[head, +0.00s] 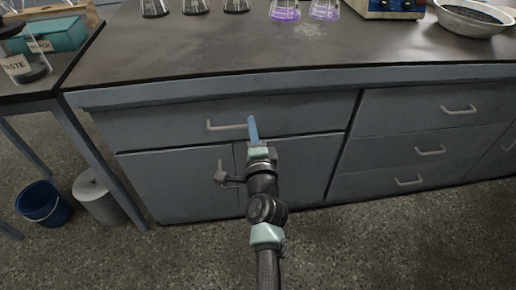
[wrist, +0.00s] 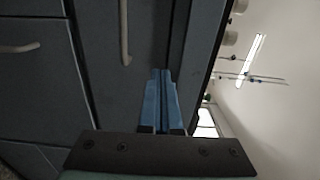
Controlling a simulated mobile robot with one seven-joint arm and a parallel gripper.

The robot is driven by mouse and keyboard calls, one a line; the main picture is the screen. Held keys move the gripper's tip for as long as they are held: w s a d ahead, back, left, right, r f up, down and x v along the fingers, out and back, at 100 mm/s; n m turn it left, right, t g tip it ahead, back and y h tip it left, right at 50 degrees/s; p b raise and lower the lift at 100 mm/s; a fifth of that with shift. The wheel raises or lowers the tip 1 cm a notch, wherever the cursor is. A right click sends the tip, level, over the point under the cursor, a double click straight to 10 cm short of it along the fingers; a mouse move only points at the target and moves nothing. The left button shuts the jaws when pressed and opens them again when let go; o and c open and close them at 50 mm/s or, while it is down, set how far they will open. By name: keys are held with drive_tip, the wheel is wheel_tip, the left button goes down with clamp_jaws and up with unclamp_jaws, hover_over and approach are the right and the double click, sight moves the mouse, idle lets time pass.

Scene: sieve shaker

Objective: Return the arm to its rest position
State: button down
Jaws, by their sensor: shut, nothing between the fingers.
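My gripper (head: 252,127) has blue fingers, and it points up and forward at the front of a grey-blue cabinet in the head view. The fingertips show in front of the top drawer, close to the right end of its handle (head: 226,127); I cannot tell how far apart they are. In the wrist view the two blue fingers (wrist: 161,74) lie together with nothing between them. My arm reaches up from the bottom edge of the head view and is partly bent. No sieve shaker can be made out.
The dark bench top (head: 230,50) above the cabinet carries several flasks, a device (head: 390,8) and a white bowl (head: 470,17). A side table at left holds a flask marked waste (head: 22,67) and a teal box (head: 60,33). A blue bucket (head: 43,204) and a grey bin (head: 98,198) stand on the floor.

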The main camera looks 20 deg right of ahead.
drive_tip(key=p+v, duration=0.1)
drive_tip(key=v, duration=0.5)
drive_tip(key=shift+s+p, duration=0.2)
drive_tip(key=shift+p, duration=0.15)
drive_tip(key=a+r+n+t+y, duration=0.15)
drive_tip(key=a+r+n, duration=0.25)
drive_tip(key=r, duration=0.6)
drive_tip(key=a+r+n+t+y, duration=0.1)
drive_tip(key=a+r+n+t, duration=0.2)
drive_tip(key=r, duration=0.7)
drive_tip(key=a+r+n+t+y, duration=0.1)
drive_tip(key=a+r+n, duration=0.35)
drive_tip(key=r, duration=0.55)
drive_tip(key=s+a+r+n+t, duration=0.2)
drive_tip(key=s+r+n, duration=0.3)
drive_tip(key=s+r, duration=0.45)
drive_tip(key=s+a+r+n+t, duration=0.2)
drive_tip(key=s+a+r+n, duration=0.15)
drive_tip(key=s+r, duration=0.6)
wheel_tip(320, 180, up, 34)
drive_tip(key=w+p, duration=0.3)
drive_tip(key=p, duration=2.9)
drive_tip(key=shift+d+r+n, duration=0.15)
drive_tip(key=shift+d+n, duration=0.1)
drive_tip(key=shift+n, duration=0.05)
